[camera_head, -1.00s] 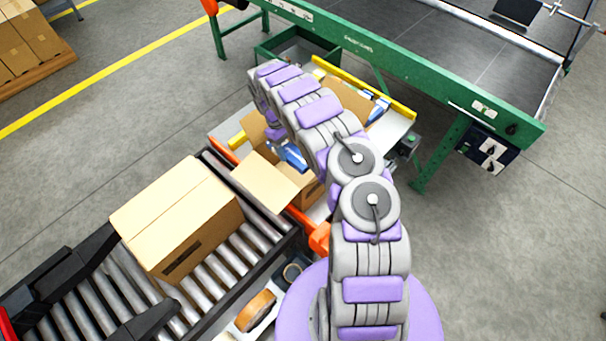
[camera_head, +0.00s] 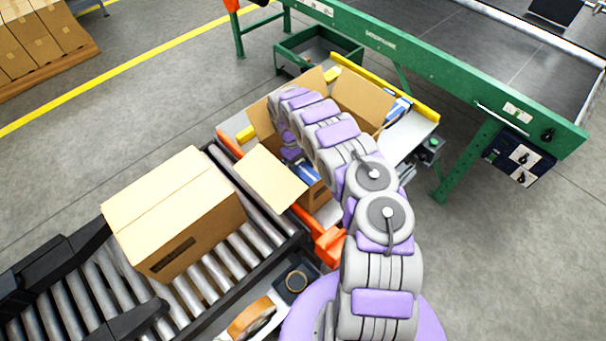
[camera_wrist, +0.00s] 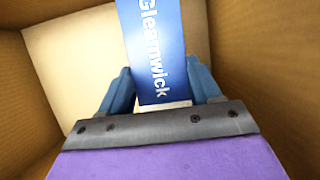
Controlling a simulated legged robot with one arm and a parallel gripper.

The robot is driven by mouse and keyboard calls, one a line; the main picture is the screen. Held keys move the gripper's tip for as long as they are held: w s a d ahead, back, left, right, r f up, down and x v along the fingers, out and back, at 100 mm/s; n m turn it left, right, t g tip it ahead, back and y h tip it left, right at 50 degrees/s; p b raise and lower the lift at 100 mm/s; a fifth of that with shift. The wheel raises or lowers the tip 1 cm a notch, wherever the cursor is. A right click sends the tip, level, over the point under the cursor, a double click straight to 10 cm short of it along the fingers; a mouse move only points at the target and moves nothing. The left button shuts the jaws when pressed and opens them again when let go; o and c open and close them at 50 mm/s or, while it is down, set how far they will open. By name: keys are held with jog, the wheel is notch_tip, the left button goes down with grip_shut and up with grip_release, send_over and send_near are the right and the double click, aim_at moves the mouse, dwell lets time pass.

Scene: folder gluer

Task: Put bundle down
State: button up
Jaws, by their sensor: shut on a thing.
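The bundle (camera_wrist: 155,45) is blue with white "Gleamwick" lettering. In the wrist view it is between the blue fingers of my gripper (camera_wrist: 163,95), which is shut on it. Brown cardboard walls (camera_wrist: 245,60) surround it, with a pale surface (camera_wrist: 75,60) beyond. In the head view my arm reaches into an open carton (camera_head: 360,98) with its flaps spread. A bit of blue (camera_head: 308,174) shows at the carton's near side. The gripper itself is hidden there by the arm and carton. I cannot tell whether the bundle touches the carton's bottom.
A closed carton (camera_head: 175,215) stands on the roller conveyor (camera_head: 215,300) at left. A tape roll (camera_head: 250,318) lies near my base. The green-framed machine (camera_head: 420,55) is behind the open carton. A blue-and-white item (camera_head: 398,108) lies at the carton's right, by a yellow rail (camera_head: 425,110).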

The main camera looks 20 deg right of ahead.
aim_at(301, 174)
jog(key=a+f, duration=0.1)
jog(key=a+f+b, duration=0.1)
jog(key=f, duration=0.1)
jog(key=shift+a+f, duration=0.15)
jog(key=shift+f, duration=0.1)
jog(key=shift+d, duration=0.5)
jog(key=shift+d+f, duration=0.1)
jog(key=shift+d, duration=0.15)
jog(key=shift+d+f, duration=0.1)
jog(key=shift+f, duration=0.2)
jog(key=shift+a+f, duration=0.2)
jog(key=shift+a, duration=0.45)
jog(key=o, duration=1.2)
jog(key=shift+d, duration=0.4)
jog(key=shift+c, duration=0.2)
jog(key=shift+d, duration=0.15)
